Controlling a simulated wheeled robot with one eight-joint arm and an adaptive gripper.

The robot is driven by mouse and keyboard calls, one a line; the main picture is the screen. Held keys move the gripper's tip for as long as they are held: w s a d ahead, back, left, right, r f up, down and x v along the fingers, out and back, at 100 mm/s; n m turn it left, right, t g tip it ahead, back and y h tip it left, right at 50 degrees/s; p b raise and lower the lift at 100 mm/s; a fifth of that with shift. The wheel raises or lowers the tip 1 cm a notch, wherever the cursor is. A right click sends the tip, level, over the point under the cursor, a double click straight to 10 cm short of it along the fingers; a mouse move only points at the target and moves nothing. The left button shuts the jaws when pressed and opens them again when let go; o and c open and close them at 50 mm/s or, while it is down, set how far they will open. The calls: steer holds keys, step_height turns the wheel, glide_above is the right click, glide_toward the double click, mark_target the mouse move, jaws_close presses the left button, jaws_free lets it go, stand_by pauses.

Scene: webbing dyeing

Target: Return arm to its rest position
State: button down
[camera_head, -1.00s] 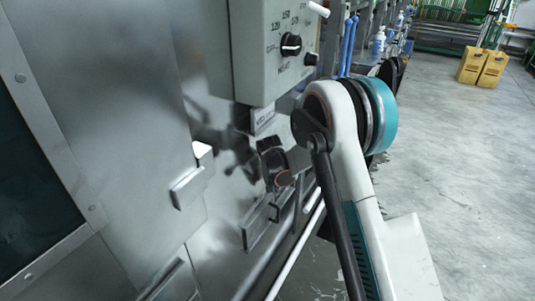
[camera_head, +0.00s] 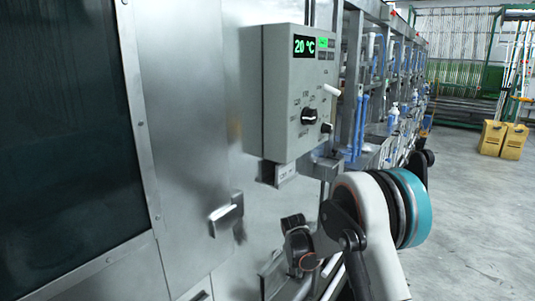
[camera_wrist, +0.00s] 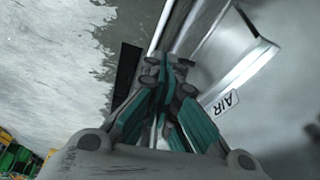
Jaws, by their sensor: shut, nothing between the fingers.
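My gripper (camera_wrist: 165,75) shows in the wrist view with its teal-padded fingers together and nothing between them. It points toward the base of a metal machine wall, where a label reads "AIR" (camera_wrist: 222,103). In the head view my white and teal arm is folded at the lower right, in front of the machine. The gripper fingers cannot be made out clearly there. The grey control box (camera_head: 297,95) on the machine shows "20 °C" in green on its display (camera_head: 304,46), with a black knob (camera_head: 309,116) below.
A steel panel with a handle (camera_head: 226,215) and a dark window (camera_head: 62,130) stand at the left. Blue hoses (camera_head: 360,120) and bottles line the machine further back. Yellow boxes (camera_head: 501,139) stand at the far right. The concrete floor (camera_head: 462,205) at right is open.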

steer(key=s+d+r+n+t+y, duration=0.1)
steer(key=s+d+r, duration=0.2)
steer(key=s+r, duration=0.7)
steer(key=s+d+r+n+t, duration=0.15)
steer(key=s+r, duration=0.45)
steer(key=r, duration=0.9)
steer(key=s+d+r+n, duration=0.1)
steer(key=s+d, duration=0.1)
steer(key=s, duration=1)
steer(key=s+d+r+n+t, duration=0.1)
steer(key=s+n, duration=0.1)
steer(key=s, duration=1)
steer(key=shift+d+y, duration=0.35)
steer(key=shift+y, duration=0.05)
steer(key=shift+w+t, duration=0.1)
steer(key=shift+t, duration=0.15)
